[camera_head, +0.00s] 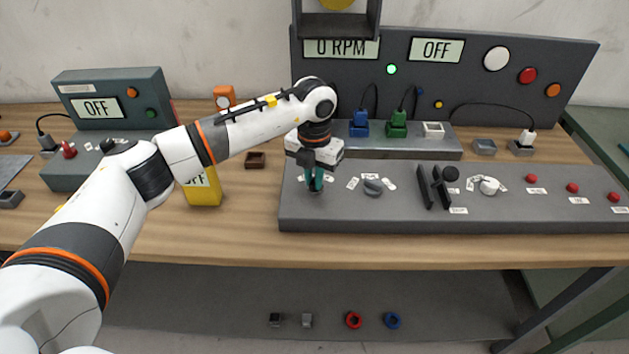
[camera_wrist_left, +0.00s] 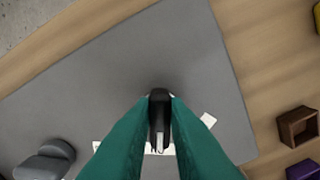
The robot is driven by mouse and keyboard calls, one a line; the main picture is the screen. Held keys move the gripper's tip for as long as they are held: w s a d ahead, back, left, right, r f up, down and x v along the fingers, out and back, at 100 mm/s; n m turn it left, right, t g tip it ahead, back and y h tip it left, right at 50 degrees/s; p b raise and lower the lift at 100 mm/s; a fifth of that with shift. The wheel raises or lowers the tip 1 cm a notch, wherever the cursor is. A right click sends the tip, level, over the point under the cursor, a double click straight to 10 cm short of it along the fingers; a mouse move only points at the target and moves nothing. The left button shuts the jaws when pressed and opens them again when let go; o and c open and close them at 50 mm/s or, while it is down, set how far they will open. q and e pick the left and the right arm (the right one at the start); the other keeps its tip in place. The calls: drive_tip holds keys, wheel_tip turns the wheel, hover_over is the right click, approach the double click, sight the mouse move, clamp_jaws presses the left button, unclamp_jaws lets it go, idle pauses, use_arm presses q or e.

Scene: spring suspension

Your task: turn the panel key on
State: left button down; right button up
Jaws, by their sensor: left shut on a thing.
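My left gripper (camera_head: 315,182) reaches down to the left end of the grey control panel (camera_head: 420,215). Its teal fingers are shut on the dark panel key (camera_wrist_left: 160,108), which stands between the fingertips in the left wrist view. White label cards show beside it, and the key's base is partly hidden by the fingers. The display on the back board (camera_head: 437,49) reads OFF, and another display (camera_head: 341,47) reads 0 RPM. My right gripper is not in view.
A grey rotary knob (camera_head: 373,187) sits just right of the key, with dark upright levers (camera_head: 433,187) and several red buttons further right. A yellow meter (camera_head: 203,188) and a small brown box (camera_head: 255,160) stand on the table to the left.

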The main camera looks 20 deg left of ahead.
use_arm(q)
drive_tip(key=shift+m, duration=0.4)
drive_tip(key=c, duration=1.4)
unclamp_jaws()
drive_tip(key=shift+r, duration=0.1)
wheel_tip(320, 180, up, 12)
drive_tip(key=b, duration=0.2)
drive_tip(key=shift+b, duration=0.35)
